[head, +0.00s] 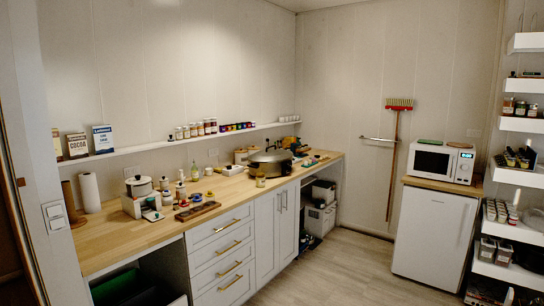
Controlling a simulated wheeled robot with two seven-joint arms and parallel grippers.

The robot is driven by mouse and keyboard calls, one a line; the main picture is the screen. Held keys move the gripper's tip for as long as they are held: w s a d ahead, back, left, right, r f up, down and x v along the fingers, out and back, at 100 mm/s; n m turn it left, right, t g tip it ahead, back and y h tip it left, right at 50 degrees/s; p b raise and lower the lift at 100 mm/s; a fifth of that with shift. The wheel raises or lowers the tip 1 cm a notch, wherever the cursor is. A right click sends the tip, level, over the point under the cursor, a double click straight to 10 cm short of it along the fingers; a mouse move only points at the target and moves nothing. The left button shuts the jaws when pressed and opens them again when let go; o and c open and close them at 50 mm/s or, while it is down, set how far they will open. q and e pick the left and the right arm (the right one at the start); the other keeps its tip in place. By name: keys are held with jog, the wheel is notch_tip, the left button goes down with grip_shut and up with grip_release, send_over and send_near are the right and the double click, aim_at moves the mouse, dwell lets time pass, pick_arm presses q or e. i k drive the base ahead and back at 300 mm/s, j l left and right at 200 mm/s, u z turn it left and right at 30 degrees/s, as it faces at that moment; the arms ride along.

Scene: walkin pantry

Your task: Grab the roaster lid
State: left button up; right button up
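A large dark metallic roaster (271,168) stands on the wooden counter, towards its far end near the back corner. A rounded grey top that looks like the roaster lid (270,156) sits on it, though at this distance I cannot tell the lid clearly from the pan. A small jar (260,181) stands just in front of the roaster. Neither of my grippers is in view.
The wooden counter (222,214) has a bare strip along its front edge. A cooker-like white pot (139,186), small jars and a paper towel roll (89,192) stand further left. The floor (335,272) is clear before the cabinets. A microwave (437,162) tops a fridge (433,235).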

aim_at(266, 155)
jog(key=i+l+z, duration=0.15)
jog(key=i+z, duration=0.2)
jog(key=i, duration=0.35)
jog(key=i+z, duration=0.15)
jog(key=i, duration=1.65)
jog(key=i+l+u, duration=0.1)
jog(key=i, duration=1.75)
